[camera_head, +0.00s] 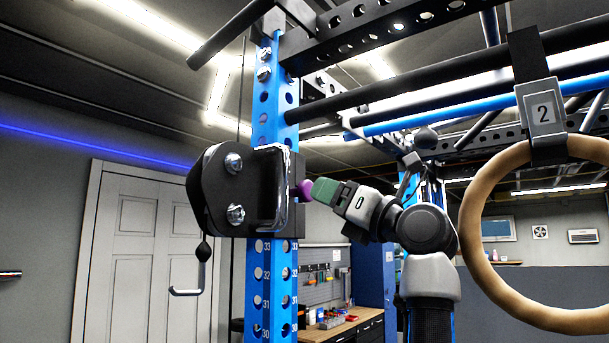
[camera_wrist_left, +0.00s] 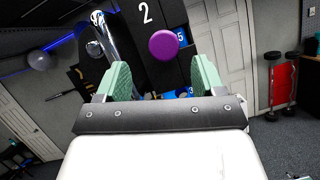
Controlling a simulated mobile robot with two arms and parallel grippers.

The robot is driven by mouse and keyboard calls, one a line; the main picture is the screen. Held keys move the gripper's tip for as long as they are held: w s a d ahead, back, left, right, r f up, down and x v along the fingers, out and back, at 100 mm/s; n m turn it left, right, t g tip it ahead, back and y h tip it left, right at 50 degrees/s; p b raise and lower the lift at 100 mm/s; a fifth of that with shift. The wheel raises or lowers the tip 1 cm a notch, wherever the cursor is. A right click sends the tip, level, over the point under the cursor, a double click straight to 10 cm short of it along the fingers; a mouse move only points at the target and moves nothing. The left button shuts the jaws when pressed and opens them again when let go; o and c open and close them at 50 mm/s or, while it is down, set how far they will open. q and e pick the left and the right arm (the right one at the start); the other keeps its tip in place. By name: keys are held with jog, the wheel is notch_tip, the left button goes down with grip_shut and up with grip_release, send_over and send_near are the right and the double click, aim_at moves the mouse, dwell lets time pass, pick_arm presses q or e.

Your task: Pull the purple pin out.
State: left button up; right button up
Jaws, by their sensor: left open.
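The purple pin (camera_head: 304,189) shows as a round knob on the right side of the black pulley bracket (camera_head: 268,190), which is mounted on the blue upright (camera_head: 262,285). In the left wrist view the purple pin (camera_wrist_left: 163,45) is a round disc beyond the fingertips, near the middle between them. My left gripper (camera_head: 323,191) is just right of the pin and points at it; its green fingers partly overlap in the head view. In the wrist view the left gripper (camera_wrist_left: 162,75) is open, with nothing between its fingers. My right gripper is not in view.
A wooden ring (camera_head: 475,215) hangs at the right from a black strap marked 2. Black bars and a blue beam (camera_head: 450,112) cross overhead. A workbench (camera_head: 340,330) stands behind.

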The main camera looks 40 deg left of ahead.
aim_at(309, 188)
pick_arm(q)
jog(key=shift+a+r, duration=0.25)
jog(key=shift+a, duration=0.1)
jog(key=p+x, duration=0.4)
jog(key=x, duration=0.2)
jog(key=shift+w+a+f, duration=0.1)
jog(key=shift+w+a, duration=0.05)
jog(key=shift+w, duration=0.05)
jog(key=shift+s+a, duration=0.15)
jog(key=shift+a, duration=0.25)
jog(key=shift+d, duration=0.1)
jog(key=shift+w, duration=0.2)
